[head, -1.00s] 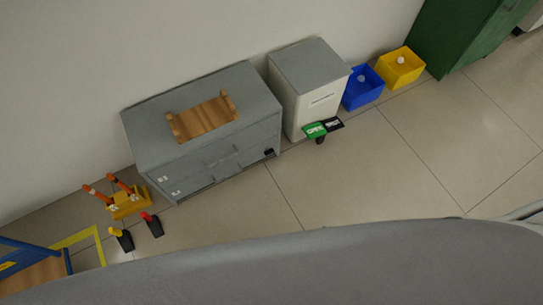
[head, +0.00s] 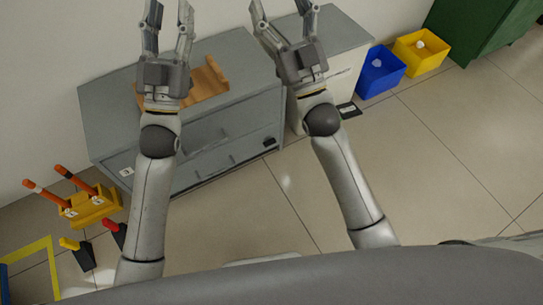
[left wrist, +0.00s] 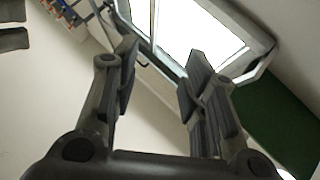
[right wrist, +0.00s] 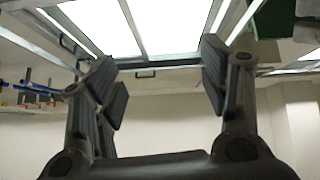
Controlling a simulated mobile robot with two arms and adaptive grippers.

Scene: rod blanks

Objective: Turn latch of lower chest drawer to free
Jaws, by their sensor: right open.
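The grey chest (head: 110,120) stands against the wall in the head view, with its drawer fronts facing the floor area. A small black part, perhaps the latch (head: 269,141), sits at the right end of the lower drawer front (head: 230,150); its turn position is too small to tell. My left gripper (head: 168,20) is open and empty, raised in front of the chest top. My right gripper (head: 283,20) is open and empty, raised near the chest's right end and the pale cabinet. Both wrist views show spread fingers with nothing between them.
A wooden tray (head: 208,85) rests on the chest. Right of it stand a pale cabinet (head: 345,72), a blue bin (head: 380,75), a yellow bin (head: 422,55) and a green cabinet (head: 470,30). A yellow stand (head: 92,212) with orange-handled items is at left.

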